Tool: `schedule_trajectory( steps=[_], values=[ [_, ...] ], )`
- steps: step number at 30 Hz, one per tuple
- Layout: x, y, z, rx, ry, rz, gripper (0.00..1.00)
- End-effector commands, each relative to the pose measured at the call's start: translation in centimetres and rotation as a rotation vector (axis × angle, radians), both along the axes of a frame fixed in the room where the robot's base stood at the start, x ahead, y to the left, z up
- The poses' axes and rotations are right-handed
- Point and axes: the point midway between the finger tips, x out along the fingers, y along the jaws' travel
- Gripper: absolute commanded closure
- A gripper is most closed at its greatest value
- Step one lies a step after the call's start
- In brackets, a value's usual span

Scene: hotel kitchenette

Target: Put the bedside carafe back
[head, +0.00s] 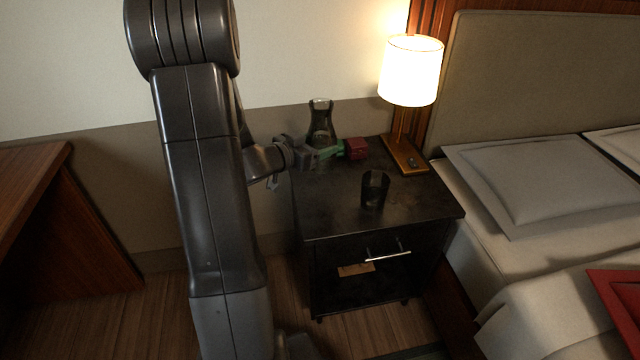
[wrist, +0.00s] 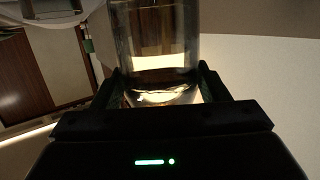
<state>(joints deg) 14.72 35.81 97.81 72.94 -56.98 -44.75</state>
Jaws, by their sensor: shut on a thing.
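The glass carafe (head: 320,118) has a narrow neck and a wider body, and stands upright at the back left of the dark nightstand (head: 325,212). My gripper (head: 328,152) reaches in from the left and is shut on the carafe's lower body. In the wrist view the clear carafe (wrist: 155,35) sits between the two fingers of my gripper (wrist: 160,88). The fingers partly hide the carafe's base in the head view, so I cannot tell whether it touches the nightstand top.
A small red object (head: 356,148) is just right of my fingers. A dark drinking glass (head: 374,189) stands at the middle right of the nightstand. A lit lamp (head: 411,72) stands at the back right. The front left of the top is clear. A bed (head: 540,260) is at the right.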

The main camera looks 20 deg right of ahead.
Motion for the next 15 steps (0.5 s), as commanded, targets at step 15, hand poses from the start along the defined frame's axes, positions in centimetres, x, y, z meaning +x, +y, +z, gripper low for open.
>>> schedule_trajectory(
  steps=[15],
  values=[
    [0.0, 0.0, -6.7, -0.002, 0.003, 0.000, 0.78]
  ],
)
